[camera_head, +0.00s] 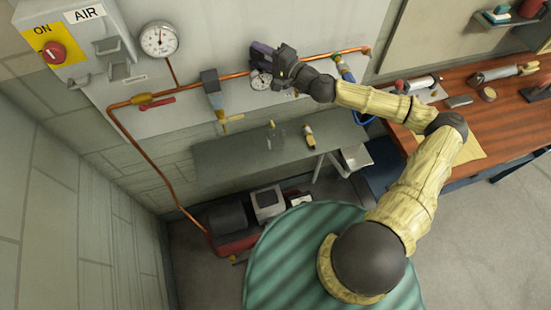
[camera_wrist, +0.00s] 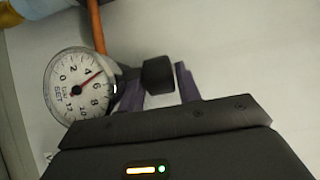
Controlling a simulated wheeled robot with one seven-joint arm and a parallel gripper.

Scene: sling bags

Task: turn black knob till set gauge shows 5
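The set gauge (camera_wrist: 78,88) has a white round dial at the left of the wrist view. Its red needle points between 4 and 6, close to 5. The black knob (camera_wrist: 158,75) is right of the gauge, between the two purple fingers of my gripper (camera_wrist: 160,84). A narrow gap shows between the knob and the right finger; contact on the left side is unclear. The fingers look slightly open around the knob. In the head view my gripper (camera_head: 264,54) is at the copper pipe, just above the set gauge (camera_head: 261,81), and hides the knob.
A larger gauge (camera_head: 159,39) is on the wall panel, left of my gripper. A copper pipe (camera_head: 235,78) with a red-handled valve (camera_head: 155,104) runs along it. A grey shelf (camera_head: 240,154) lies below. A wooden bench (camera_head: 480,105) with tools stands at the right.

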